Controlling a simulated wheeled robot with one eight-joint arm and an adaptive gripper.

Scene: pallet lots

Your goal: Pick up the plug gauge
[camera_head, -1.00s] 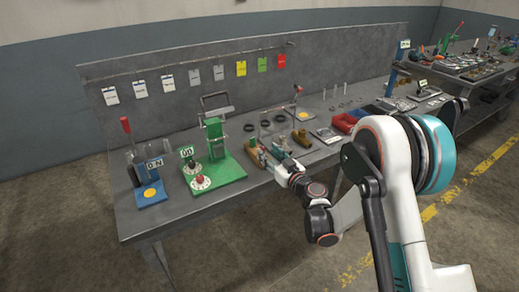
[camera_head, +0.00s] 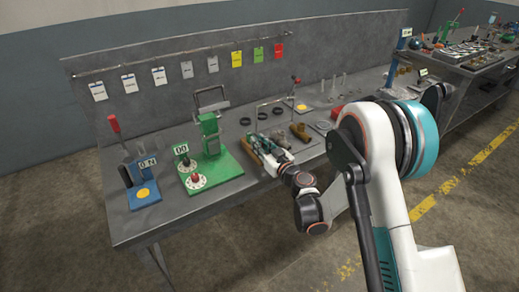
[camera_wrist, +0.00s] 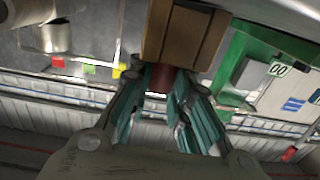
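My gripper (camera_head: 268,146) is low over the bench beside the green fixture in the head view. In the wrist view its two teal-lined fingers (camera_wrist: 158,88) stand apart, with a visible gap between them. A dark red cylinder (camera_wrist: 161,77), perhaps the plug gauge's handle, shows just beyond the fingertips, against a brown block (camera_wrist: 184,38). I cannot tell whether the fingers touch it. The rest of that piece is hidden behind the block and fingers. In the head view the arm and gripper cover this spot, and no plug gauge can be made out clearly.
The green fixture (camera_head: 222,168) with the "00" sign stands close left of my gripper. A blue fixture (camera_head: 145,194) is farther left. Brass fittings (camera_head: 300,132) and black rings (camera_head: 262,115) lie close by. The bench's front left strip (camera_head: 190,210) is clear.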

